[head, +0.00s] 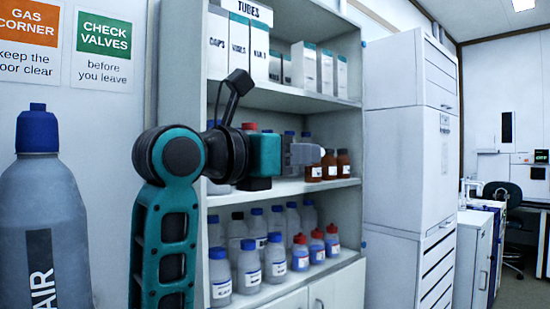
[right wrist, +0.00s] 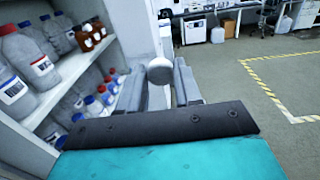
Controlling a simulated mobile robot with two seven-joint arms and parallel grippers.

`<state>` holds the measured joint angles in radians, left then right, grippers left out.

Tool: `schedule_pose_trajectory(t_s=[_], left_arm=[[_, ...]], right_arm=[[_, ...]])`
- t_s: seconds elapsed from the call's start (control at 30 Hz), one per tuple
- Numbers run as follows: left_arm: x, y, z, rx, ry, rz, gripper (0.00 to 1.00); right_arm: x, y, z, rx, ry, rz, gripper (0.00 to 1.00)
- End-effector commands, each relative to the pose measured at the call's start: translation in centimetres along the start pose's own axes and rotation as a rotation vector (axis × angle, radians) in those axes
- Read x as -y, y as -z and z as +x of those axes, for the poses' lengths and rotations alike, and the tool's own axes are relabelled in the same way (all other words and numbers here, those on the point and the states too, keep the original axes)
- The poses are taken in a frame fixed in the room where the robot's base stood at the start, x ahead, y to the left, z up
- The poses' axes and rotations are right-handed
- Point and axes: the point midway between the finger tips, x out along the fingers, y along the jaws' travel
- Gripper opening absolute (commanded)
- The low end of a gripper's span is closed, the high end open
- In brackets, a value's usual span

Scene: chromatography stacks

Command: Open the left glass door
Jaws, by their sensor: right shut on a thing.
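The shelf cabinet (head: 345,105) stands in the middle of the head view with its shelves in plain sight. The clear pane of the left glass door cannot be made out. My right gripper (head: 308,154) reaches rightward in front of the middle shelf. In the right wrist view its two fingers (right wrist: 162,92) stand on either side of a pale round-topped handle (right wrist: 160,70), which appears to be the door's, and are shut on it. The handle's lower part is hidden between the fingers. My left gripper is not in view.
Several blue-capped and red-capped bottles (head: 276,257) fill the lower shelf, and brown bottles (head: 329,165) stand on the middle one. A grey gas cylinder (head: 40,220) stands at left. A white cabinet (head: 400,150) is at right. Open floor (right wrist: 240,85) lies right of the gripper.

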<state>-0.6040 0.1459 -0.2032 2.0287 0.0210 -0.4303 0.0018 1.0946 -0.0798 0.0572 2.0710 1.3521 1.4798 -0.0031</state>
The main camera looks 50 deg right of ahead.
Motion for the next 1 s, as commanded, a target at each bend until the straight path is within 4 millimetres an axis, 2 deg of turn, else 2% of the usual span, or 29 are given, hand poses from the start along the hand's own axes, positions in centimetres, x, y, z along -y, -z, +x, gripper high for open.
schedule_pose_trajectory(t_s=[0.2,0.23,0.47,0.77,0.87,1.0], left_arm=[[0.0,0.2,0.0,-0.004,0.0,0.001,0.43],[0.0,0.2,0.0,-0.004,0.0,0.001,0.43],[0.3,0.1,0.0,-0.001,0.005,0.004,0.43],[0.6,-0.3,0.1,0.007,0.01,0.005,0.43],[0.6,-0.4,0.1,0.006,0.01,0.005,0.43],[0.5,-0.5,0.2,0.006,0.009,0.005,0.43]], right_arm=[[-0.1,0.0,-0.1,0.002,0.0,-0.002,0.0],[-0.1,0.0,-0.1,0.002,0.0,-0.002,0.35],[0.0,0.0,-0.1,0.001,0.001,-0.002,0.57],[-0.1,0.0,-0.3,0.0,0.0,-0.002,0.58],[-0.1,0.1,-1.4,0.0,-0.001,-0.002,0.58],[-0.2,0.1,-4.1,0.0,-0.004,-0.004,0.58]])
